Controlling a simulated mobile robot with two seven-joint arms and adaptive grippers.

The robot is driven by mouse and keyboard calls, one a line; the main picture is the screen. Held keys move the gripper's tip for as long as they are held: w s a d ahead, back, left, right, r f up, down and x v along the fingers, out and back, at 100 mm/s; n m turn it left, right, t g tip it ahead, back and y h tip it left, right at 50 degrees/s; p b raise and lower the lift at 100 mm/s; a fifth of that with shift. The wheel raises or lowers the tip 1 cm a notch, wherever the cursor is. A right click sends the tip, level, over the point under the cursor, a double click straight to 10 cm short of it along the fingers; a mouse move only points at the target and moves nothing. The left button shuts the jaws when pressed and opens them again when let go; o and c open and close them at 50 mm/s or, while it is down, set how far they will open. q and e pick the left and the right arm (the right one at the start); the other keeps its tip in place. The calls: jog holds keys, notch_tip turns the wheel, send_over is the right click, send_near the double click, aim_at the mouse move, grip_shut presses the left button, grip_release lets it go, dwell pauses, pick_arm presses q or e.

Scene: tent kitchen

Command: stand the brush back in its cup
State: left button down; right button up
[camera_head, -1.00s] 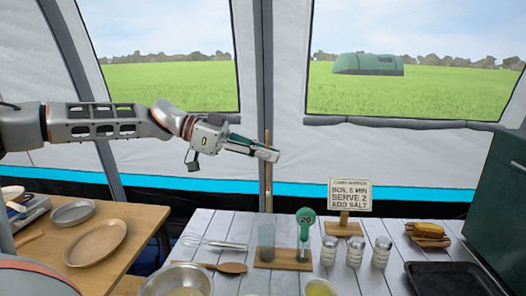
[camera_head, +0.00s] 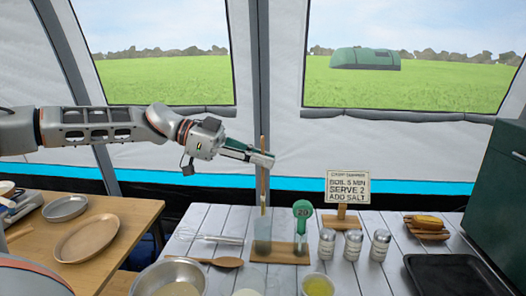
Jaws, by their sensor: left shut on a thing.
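The brush (camera_head: 263,183) is a thin wooden stick, held upright. My left gripper (camera_head: 262,159) is shut on its upper part. The cup (camera_head: 262,238) is a grey translucent cylinder on a small wooden board (camera_head: 279,254) on the white slatted table. The brush is in line with the cup in this view, its lower end close to the cup's rim. I cannot tell whether the tip is above, behind or just inside the rim. My right gripper is not in view.
A whisk (camera_head: 207,238), wooden spoon (camera_head: 222,262) and metal bowl (camera_head: 168,278) lie left. Several jars (camera_head: 353,245) and a sign (camera_head: 347,187) stand right.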

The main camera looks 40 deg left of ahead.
aim_at(262, 194)
pick_arm(q)
jog(key=shift+f+b, duration=0.9)
jog(key=shift+f, duration=3.15)
jog(key=c, duration=2)
grip_release()
jog(key=shift+a, duration=0.1)
jog(key=shift+v, duration=5.9)
